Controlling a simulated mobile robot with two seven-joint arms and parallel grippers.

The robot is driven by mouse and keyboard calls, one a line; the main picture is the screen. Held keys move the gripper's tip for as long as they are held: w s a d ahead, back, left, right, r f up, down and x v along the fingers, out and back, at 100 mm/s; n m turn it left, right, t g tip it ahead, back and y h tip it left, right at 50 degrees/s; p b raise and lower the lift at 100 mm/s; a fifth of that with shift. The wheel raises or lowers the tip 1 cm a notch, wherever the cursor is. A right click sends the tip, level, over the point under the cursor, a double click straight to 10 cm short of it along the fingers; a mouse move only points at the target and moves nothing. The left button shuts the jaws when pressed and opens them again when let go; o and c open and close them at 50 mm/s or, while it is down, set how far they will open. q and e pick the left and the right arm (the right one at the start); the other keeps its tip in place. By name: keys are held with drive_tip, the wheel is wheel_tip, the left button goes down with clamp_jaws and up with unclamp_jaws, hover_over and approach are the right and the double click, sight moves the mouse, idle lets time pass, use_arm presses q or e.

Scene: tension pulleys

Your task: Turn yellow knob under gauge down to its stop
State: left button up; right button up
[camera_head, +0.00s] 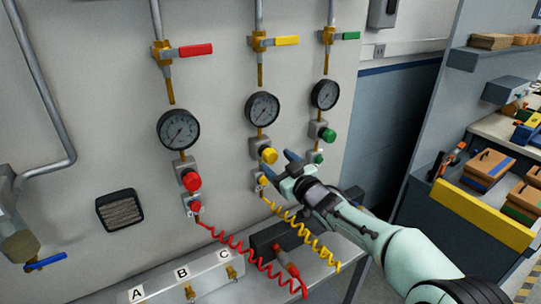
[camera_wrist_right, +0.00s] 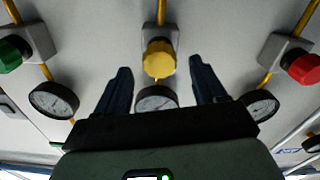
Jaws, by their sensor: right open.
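The yellow knob (camera_head: 269,155) sits on a grey block under the middle gauge (camera_head: 262,109) on the wall panel. In the right wrist view the yellow knob (camera_wrist_right: 158,60) shows between the dark fingers, near their tips. The middle gauge (camera_wrist_right: 156,98) is partly hidden there by my gripper body. My right gripper (camera_head: 278,168) is open, just right of and below the knob in the head view. In the right wrist view my right gripper (camera_wrist_right: 161,65) has a finger on each side of the knob, with gaps showing. My left gripper is not in view.
A red knob (camera_head: 191,181) and a green knob (camera_head: 327,134) flank the yellow one under their own gauges. Coiled red (camera_head: 239,247) and yellow (camera_head: 297,228) hoses hang below. A bench ledge with fittings marked A, B, C (camera_head: 183,274) is below left.

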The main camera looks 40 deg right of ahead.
sight(273, 158)
drive_tip(key=w, duration=0.4)
drive_tip(key=shift+d, duration=0.25)
drive_tip(key=c, duration=1.1)
